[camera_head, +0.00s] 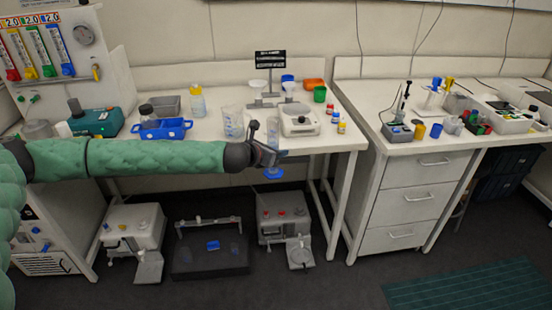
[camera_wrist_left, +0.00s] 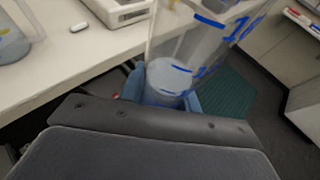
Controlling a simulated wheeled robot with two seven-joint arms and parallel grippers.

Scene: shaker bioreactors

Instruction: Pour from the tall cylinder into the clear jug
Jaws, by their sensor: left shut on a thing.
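My left gripper (camera_head: 270,155) is shut on the tall cylinder, just in front of the bench's front edge and above the floor. The cylinder's blue foot (camera_head: 273,173) shows below the gripper. In the left wrist view the clear cylinder (camera_wrist_left: 178,70) has blue graduation marks, and pale bluish liquid shows low in it. The clear jug (camera_head: 233,121) stands on the bench, left of and behind the gripper. The jug (camera_wrist_left: 12,42) also shows at the left edge of the left wrist view, with some bluish liquid. My right gripper is not in view.
A blue tray (camera_head: 162,130) and a yellow-capped bottle (camera_head: 197,101) are to the left. Small bottles (camera_head: 338,122) stand near the bench's right end. A gap separates it from the drawer bench (camera_head: 415,188).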

